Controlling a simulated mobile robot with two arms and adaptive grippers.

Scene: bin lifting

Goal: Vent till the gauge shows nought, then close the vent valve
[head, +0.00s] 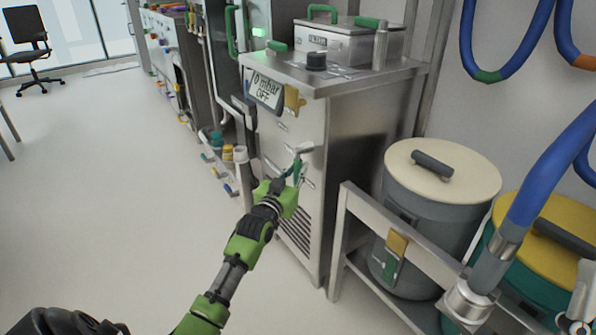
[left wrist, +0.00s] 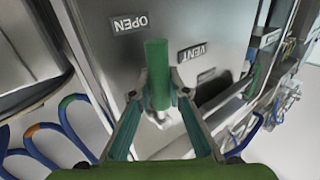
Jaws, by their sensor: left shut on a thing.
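The gauge display (head: 265,90) on the steel cabinet reads "0 mbar" and "OFF" in the head view. The vent valve's green handle (left wrist: 157,62) stands out from the cabinet front in the left wrist view. It lies between a plate marked "OPEN" (left wrist: 129,24) and a plate marked "VENT" (left wrist: 194,50), both upside down there. My left gripper (left wrist: 158,92) is shut on this handle, one finger on each side. In the head view my left gripper (head: 292,178) is at the cabinet front and hides part of the valve. My right gripper is not in view.
A filter box (head: 340,45) and a black knob (head: 316,61) are on the cabinet top. A grey bin with a cream lid (head: 450,175) and a yellow-lidded bin (head: 530,220) stand right, behind a steel rail (head: 400,240). A blue hose (head: 545,165) hangs there.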

